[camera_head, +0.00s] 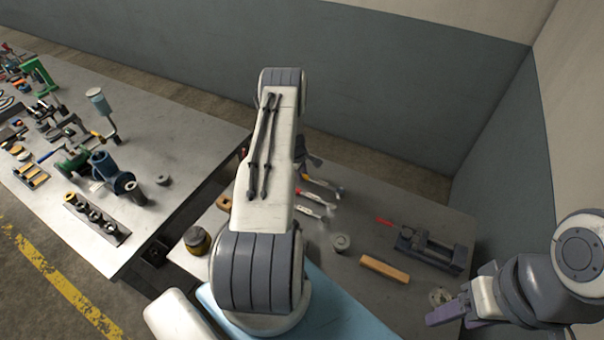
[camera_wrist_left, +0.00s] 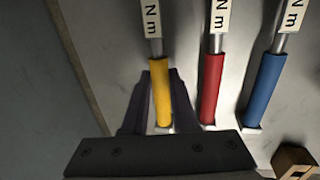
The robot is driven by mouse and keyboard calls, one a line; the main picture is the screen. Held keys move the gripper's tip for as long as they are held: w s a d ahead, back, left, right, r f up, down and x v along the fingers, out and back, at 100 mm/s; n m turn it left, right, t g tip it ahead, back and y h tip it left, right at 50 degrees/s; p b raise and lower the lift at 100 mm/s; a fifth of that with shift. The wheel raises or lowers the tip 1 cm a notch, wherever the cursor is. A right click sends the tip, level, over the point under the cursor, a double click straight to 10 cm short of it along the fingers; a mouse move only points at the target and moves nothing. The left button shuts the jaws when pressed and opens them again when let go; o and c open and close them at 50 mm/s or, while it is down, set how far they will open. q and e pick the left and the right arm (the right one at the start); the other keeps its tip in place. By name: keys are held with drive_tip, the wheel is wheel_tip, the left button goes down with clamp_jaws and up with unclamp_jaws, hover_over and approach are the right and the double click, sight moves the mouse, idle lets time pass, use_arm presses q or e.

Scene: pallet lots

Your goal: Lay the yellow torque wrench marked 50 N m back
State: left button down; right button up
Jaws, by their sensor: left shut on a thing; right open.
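The yellow torque wrench (camera_wrist_left: 161,92) shows in the left wrist view, its yellow handle between the two fingers of my left gripper (camera_wrist_left: 160,76). The gripper is shut on the handle. Its label shows "N m"; the number is cut off. A red-handled wrench (camera_wrist_left: 210,90) and a blue-handled wrench (camera_wrist_left: 263,88) are to its right, with similar labels. I cannot tell whether the yellow wrench touches the surface. In the head view my left arm hides most of that gripper; small wrenches (camera_head: 314,211) show beside it. My right gripper (camera_head: 447,311) is open and empty at lower right.
The grey bench (camera_head: 355,225) bears a dark vise (camera_head: 430,248), a wooden block (camera_head: 385,269), a grey round part (camera_head: 341,242) and a yellow-and-black jar (camera_head: 197,241). A second bench (camera_head: 190,140) with tools and fittings stands left. Walls stand behind and to the right.

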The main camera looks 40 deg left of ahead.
use_arm(q)
drive_tip(key=shift+f+b, duration=0.6)
drive_tip(key=shift+b, duration=0.05)
drive_tip(key=c, duration=0.6)
unclamp_jaws()
drive_tip(key=b+v, duration=0.3)
drive_tip(key=v, duration=0.7)
drive_tip(key=w+d+r+m+h+b, duration=0.1)
drive_tip(key=w+d+r+m, duration=0.2)
drive_tip(key=d, duration=0.5)
drive_tip(key=w+d+r+m+b, duration=0.1)
drive_tip(key=d+r+m+b, duration=0.2)
drive_tip(key=d, duration=0.5)
drive_tip(key=s+d+r+m+g+b, duration=0.1)
drive_tip(key=s+d+r+m, duration=0.25)
drive_tip(key=d, duration=0.55)
drive_tip(key=s+d+r+m, duration=0.2)
drive_tip(key=d+r+m, duration=0.2)
drive_tip(key=d, duration=0.5)
drive_tip(key=s+d+r+m+b, duration=0.2)
drive_tip(key=s+d+m, duration=0.4)
drive_tip(key=s+d, duration=0.25)
drive_tip(key=s+d+m+g+b, duration=0.1)
drive_tip(key=s+d+m+b, duration=0.1)
drive_tip(key=s+m, duration=0.6)
drive_tip(key=s, duration=0.7)
drive_tip(key=shift+s+d+m, duration=0.35)
drive_tip(key=shift+d, duration=0.05)
